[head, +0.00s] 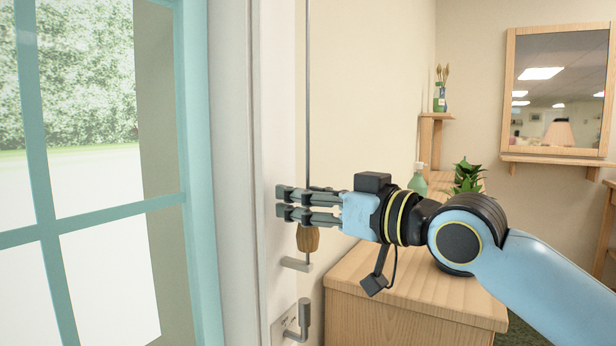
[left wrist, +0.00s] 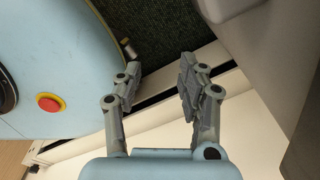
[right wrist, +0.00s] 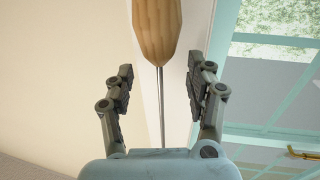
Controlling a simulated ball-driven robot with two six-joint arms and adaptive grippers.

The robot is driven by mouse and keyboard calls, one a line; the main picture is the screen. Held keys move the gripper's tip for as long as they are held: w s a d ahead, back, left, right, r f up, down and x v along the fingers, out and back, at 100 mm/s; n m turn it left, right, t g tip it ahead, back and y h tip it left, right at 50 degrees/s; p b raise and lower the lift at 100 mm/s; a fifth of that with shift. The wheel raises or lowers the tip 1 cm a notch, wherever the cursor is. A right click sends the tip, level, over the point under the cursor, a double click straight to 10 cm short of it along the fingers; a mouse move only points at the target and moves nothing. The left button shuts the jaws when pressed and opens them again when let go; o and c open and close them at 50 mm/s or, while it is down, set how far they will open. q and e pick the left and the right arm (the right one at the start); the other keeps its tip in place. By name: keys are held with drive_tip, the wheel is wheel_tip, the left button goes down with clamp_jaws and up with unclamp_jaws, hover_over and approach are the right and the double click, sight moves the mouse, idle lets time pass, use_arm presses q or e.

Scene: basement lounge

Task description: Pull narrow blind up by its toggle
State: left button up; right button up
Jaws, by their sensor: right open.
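A wooden toggle (head: 307,239) hangs on a thin grey cord (head: 308,100) beside the window frame. My right gripper (head: 281,204) is open, just above the toggle in the head view, with its fingers pointing left across the cord's line. In the right wrist view the toggle (right wrist: 157,28) is at the top and the cord (right wrist: 161,105) runs down between the open fingers (right wrist: 158,82), touching neither. I cannot make out the blind itself. My left gripper (left wrist: 158,82) is open and empty in its wrist view, beside my own body, and out of the head view.
A teal-framed window (head: 195,150) is at the left. A grey bracket (head: 296,264) and a wall plate with a grey hook (head: 303,320) sit below the toggle. A wooden cabinet (head: 400,300) stands under my right arm, with a plant (head: 467,176) and a bottle (head: 418,180) behind.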

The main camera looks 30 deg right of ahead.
wheel_tip(320, 180, up, 5)
drive_tip(key=shift+r, duration=0.15)
idle(0.6)
